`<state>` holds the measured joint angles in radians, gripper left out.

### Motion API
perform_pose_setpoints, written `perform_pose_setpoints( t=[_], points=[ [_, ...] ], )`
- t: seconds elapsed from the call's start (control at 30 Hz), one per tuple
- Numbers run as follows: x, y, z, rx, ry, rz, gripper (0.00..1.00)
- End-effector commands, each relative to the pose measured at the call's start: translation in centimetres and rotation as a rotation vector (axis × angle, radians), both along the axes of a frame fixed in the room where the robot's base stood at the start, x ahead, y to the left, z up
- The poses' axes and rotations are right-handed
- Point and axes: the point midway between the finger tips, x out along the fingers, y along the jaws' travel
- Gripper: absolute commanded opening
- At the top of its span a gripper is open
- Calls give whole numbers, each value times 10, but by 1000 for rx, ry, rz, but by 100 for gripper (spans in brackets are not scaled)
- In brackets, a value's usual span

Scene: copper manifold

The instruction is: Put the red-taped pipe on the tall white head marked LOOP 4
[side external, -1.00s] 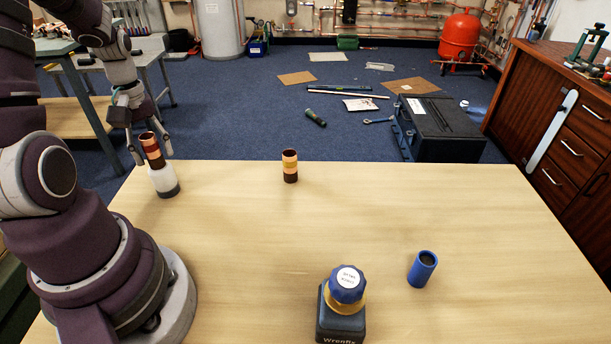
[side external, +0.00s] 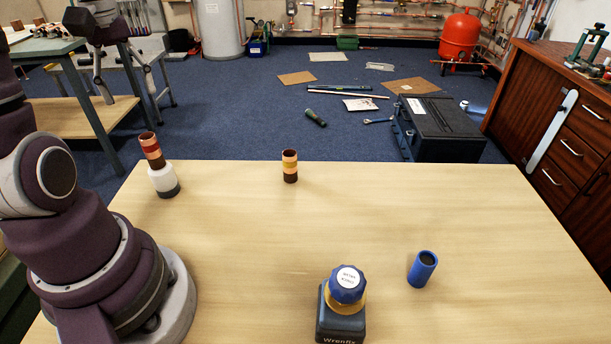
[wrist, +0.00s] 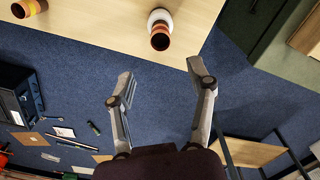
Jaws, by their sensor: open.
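The red-taped copper pipe (side external: 151,150) stands on top of the white head (side external: 162,179) at the table's back left, and the two lean alike in the picture. In the wrist view the pipe's open end (wrist: 160,40) faces me, with the white head (wrist: 158,17) around and behind it. No LOOP 4 marking is readable. My gripper (side external: 133,100) is open and empty, above and behind the pipe, apart from it. In the wrist view its spread fingers (wrist: 161,68) have only floor between them.
A yellow-taped copper pipe (side external: 290,166) stands at the table's back middle. A blue-capped dark block (side external: 341,317) stands at the front, and a blue sleeve (side external: 422,269) to the right. The table's middle (side external: 240,230) is clear. A green bench (side external: 40,46) lies beyond the table's left.

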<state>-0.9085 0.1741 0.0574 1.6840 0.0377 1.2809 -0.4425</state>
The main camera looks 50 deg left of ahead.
Motion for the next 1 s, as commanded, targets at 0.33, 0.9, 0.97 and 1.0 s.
perform_pose_setpoints(
  t=[0.33, 0.9, 0.97, 1.0],
  points=[
    [37, -145, 23, 227, -256, -919, 55],
    [23, -199, 13, 337, -409, -1345, 55],
    [23, -199, 13, 337, -409, -1344, 55],
    [23, -199, 13, 337, -409, -1344, 55]
  ],
)
